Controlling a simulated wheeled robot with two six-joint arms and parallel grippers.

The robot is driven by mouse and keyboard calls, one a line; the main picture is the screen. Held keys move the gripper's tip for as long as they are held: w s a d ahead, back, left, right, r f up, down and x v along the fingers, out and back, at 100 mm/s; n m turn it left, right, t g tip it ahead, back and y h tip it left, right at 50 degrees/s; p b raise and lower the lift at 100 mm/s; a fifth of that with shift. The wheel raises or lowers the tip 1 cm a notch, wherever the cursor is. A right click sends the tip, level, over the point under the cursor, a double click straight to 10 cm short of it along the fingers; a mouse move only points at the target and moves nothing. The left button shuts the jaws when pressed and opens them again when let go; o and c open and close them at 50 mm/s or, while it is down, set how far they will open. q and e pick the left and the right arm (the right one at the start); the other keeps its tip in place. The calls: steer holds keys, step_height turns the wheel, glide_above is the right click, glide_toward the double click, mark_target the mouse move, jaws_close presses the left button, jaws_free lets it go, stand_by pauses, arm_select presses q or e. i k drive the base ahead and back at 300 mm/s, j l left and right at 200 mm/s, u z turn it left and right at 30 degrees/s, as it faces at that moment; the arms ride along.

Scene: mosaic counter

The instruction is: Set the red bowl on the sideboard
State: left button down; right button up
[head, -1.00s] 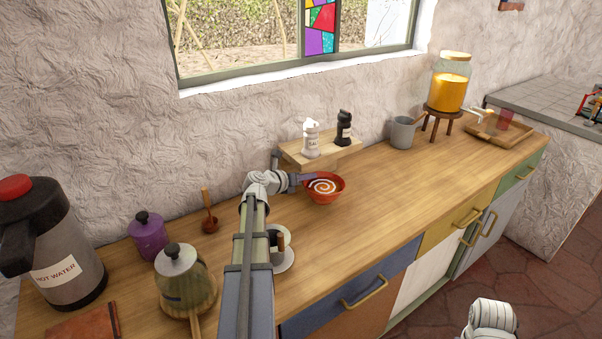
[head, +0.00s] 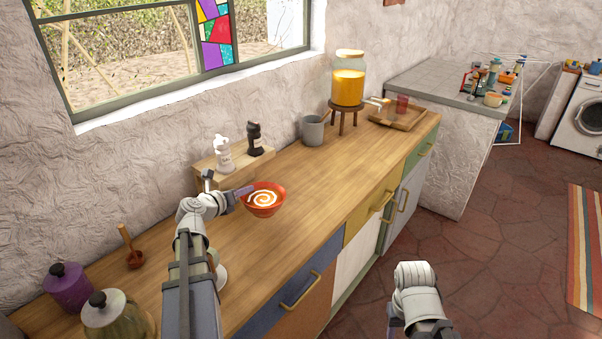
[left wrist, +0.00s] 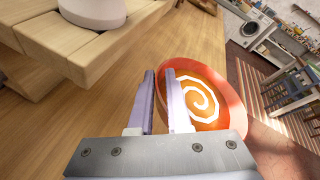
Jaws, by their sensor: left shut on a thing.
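The red bowl (head: 264,205), with an orange filling and a white swirl, is level or nearly so at the wooden counter, just in front of a small wooden stand. My left gripper (head: 243,190) is shut on its left rim. In the left wrist view the two fingers (left wrist: 164,100) pinch the near wall of the bowl (left wrist: 222,92). Whether the bowl touches the counter or hangs just above it I cannot tell. Which surface is the sideboard is not clear. Part of my right arm shows at the bottom right of the head view; its gripper does not.
The small stand (head: 238,177) holds a white shaker (head: 223,156) and a black one (head: 255,140). A grey mug (head: 312,131) and a juice dispenser (head: 348,88) stand farther back. The wooden counter (head: 320,172) is clear right of the bowl. A tiled counter (head: 440,88) lies beyond.

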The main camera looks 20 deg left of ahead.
mark_target(341, 172)
steer(key=i+l+u, duration=0.1)
steer(key=i+l, duration=0.4)
steer(key=i, duration=0.65)
